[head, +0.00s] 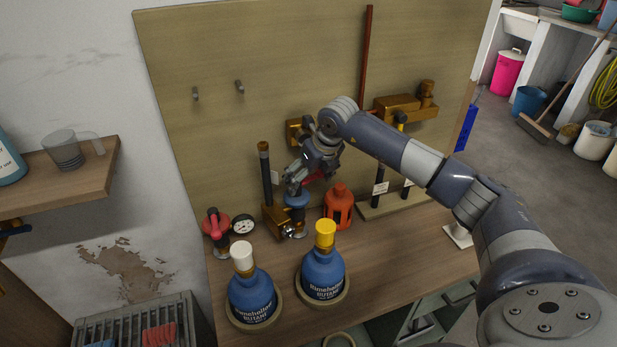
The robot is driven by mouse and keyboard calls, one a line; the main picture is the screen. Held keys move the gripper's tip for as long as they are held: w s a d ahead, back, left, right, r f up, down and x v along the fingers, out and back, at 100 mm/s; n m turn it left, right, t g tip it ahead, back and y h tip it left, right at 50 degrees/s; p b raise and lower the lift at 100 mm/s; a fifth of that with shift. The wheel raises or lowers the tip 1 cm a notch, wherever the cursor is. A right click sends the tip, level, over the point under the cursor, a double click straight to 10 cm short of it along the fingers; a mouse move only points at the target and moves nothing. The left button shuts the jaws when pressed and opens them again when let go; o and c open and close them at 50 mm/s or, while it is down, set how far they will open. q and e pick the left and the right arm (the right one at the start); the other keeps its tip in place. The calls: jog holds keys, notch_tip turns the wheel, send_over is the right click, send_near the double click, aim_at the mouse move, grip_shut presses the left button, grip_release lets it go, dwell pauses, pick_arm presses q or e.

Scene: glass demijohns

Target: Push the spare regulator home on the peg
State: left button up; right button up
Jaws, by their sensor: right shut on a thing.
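My right gripper (298,182) reaches in front of the board and is shut at the top of a blue regulator (296,199). A red part shows beside its fingers. The fingers hide much of the contact. The blue regulator is upright, close to a brass block with a dark upright post (266,172); I cannot tell whether they touch. A red regulator (216,225) with a round white gauge (242,224) stands apart to the left. Two short grey pegs, a left one (196,94) and a right one (240,87), stick out of the board, both bare. My left gripper is not in view.
Two blue butane bottles, one white-capped (252,295) and one yellow-capped (322,272), stand at the counter's front. An orange-red lantern-like object (339,205) is close right of the gripper. Brass pipework (405,107) is on the board.

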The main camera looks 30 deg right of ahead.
jog(key=shift+f+b, duration=0.5)
jog(key=shift+f, duration=0.15)
jog(key=shift+s+r, duration=0.1)
jog(key=shift+r, duration=0.05)
jog(key=shift+r+p, duration=0.3)
jog(key=shift+p, duration=0.1)
jog(key=shift+r, duration=0.55)
dwell(0.4)
jog(key=shift+f+b, duration=0.65)
jog(key=shift+f, duration=0.4)
dwell(0.8)
jog(key=shift+r, duration=0.2)
